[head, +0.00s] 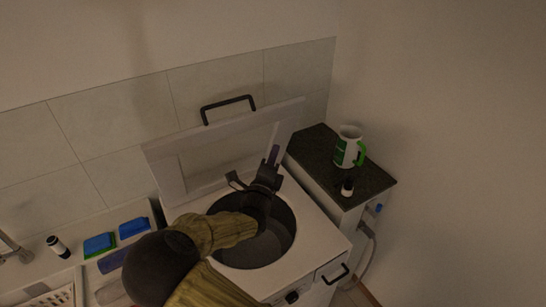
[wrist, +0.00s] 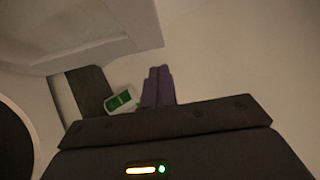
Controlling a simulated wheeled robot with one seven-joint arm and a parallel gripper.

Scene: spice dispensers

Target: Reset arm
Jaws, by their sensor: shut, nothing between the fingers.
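My gripper (head: 273,155) is over the back part of a white top-loading machine (head: 318,240), near its raised lid. Its two purple fingers lie together with nothing between them, as the wrist view also shows (wrist: 158,86). My arm reaches across the machine's round drum opening (head: 270,248) and hides part of it. The lid (head: 225,165) stands open behind the gripper, with a black handle (head: 228,106) at its top. I cannot tell how far the fingers are from the lid.
A dark counter (head: 325,160) at the right holds a white and green mug (head: 346,146) and a small black-and-white container (head: 347,187). Green (head: 99,244) and blue (head: 133,228) items and a dark-and-white container (head: 57,246) are at the left by a sink. Walls stand behind and right.

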